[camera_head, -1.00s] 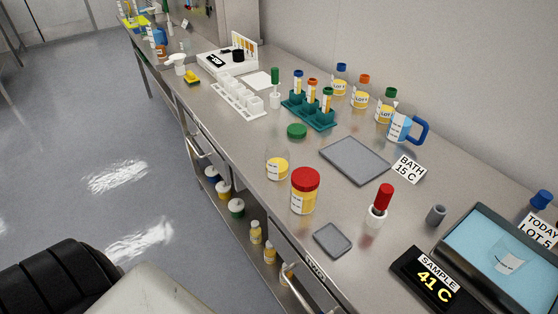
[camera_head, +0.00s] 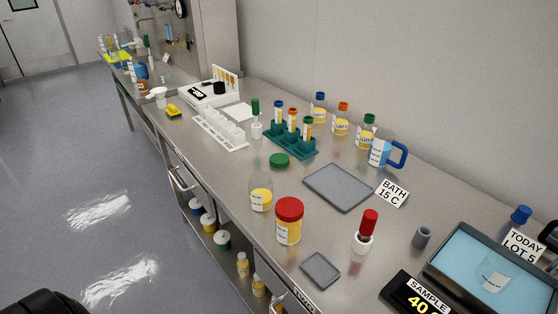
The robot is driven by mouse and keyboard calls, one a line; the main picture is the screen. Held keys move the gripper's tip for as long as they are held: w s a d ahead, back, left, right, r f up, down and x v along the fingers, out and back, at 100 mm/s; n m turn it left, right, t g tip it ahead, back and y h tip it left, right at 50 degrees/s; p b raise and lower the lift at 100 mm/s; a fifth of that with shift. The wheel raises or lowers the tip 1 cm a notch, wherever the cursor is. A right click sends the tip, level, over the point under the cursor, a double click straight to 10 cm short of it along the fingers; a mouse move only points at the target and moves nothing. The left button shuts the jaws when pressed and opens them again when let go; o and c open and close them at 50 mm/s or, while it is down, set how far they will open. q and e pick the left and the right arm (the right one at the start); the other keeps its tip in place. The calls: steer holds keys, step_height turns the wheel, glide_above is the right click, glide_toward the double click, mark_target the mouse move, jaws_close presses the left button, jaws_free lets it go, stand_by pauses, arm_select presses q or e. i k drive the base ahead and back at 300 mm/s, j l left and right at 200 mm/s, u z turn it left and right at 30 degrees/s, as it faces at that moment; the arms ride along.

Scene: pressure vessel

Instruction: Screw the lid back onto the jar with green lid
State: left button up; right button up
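The open jar (camera_head: 261,195) is a clear jar with a white label and yellow contents, standing upright near the front edge of the bench. A green lid (camera_head: 279,160) lies flat on the bench just behind it, apart from the jar. Neither of my grippers shows in the head view. Only a dark part of my own body shows at the lower left corner.
A red-lidded yellow jar (camera_head: 289,222) stands close in front of the open jar. A grey mat (camera_head: 338,187), teal tube rack (camera_head: 291,141), red-topped bottle (camera_head: 366,232), small grey pad (camera_head: 320,269) and water bath (camera_head: 440,262) surround it.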

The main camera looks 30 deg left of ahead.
mark_target(260, 193)
steer(key=j+z, duration=0.45)
steer(key=j, duration=0.85)
steer(key=j+z, duration=0.4)
steer(key=j, duration=0.85)
steer(key=k, duration=0.05)
